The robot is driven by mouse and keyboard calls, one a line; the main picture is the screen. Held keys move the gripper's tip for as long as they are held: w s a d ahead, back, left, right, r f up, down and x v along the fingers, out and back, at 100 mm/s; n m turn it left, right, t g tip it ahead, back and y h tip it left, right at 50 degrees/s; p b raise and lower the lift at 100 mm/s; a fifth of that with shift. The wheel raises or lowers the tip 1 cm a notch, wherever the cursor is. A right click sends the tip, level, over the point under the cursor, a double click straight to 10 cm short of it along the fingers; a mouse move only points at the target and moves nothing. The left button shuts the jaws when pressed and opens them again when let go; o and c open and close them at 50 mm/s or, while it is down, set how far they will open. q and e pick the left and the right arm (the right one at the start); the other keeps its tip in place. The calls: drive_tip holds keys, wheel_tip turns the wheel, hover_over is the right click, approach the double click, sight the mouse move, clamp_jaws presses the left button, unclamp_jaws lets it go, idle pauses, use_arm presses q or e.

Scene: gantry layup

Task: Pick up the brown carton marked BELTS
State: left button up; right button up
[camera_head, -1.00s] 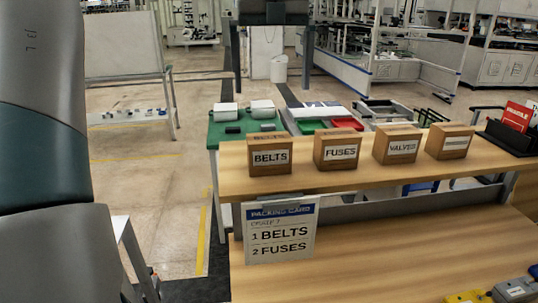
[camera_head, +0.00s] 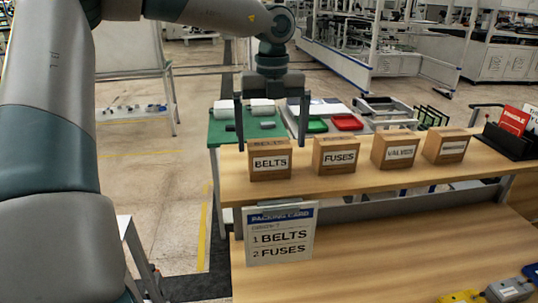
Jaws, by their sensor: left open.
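The brown carton marked BELTS (camera_head: 270,162) stands upright on the raised wooden shelf, at the left end of a row of cartons. My left gripper (camera_head: 271,146) points down over it, open and empty. One finger appears just left of the carton's top and the other just right of it, with the tips at about the height of its top edge. I cannot tell how far they sit behind or in front of the box. My right gripper is out of view.
Cartons marked FUSES (camera_head: 336,156) and VALVES (camera_head: 396,150), and another carton (camera_head: 446,146), stand to the right. A packing card (camera_head: 281,233) hangs below the shelf front. A black holder (camera_head: 508,142) with red cards is at the far right. A green table (camera_head: 221,132) stands behind.

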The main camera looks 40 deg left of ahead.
sight(269, 143)
use_arm(q)
drive_tip(key=shift+f, duration=0.1)
idle(0.3)
drive_tip(key=shift+s+a+f+p, duration=0.1)
drive_tip(key=shift+s+f+p, duration=0.1)
drive_tip(key=shift+f+p, duration=0.7)
drive_tip(key=shift+a+f+p, duration=0.15)
drive_tip(key=shift+f+p, duration=0.45)
drive_tip(key=shift+f, duration=1.15)
drive_tip(key=c, duration=1.4)
drive_tip(key=shift+r, duration=0.2)
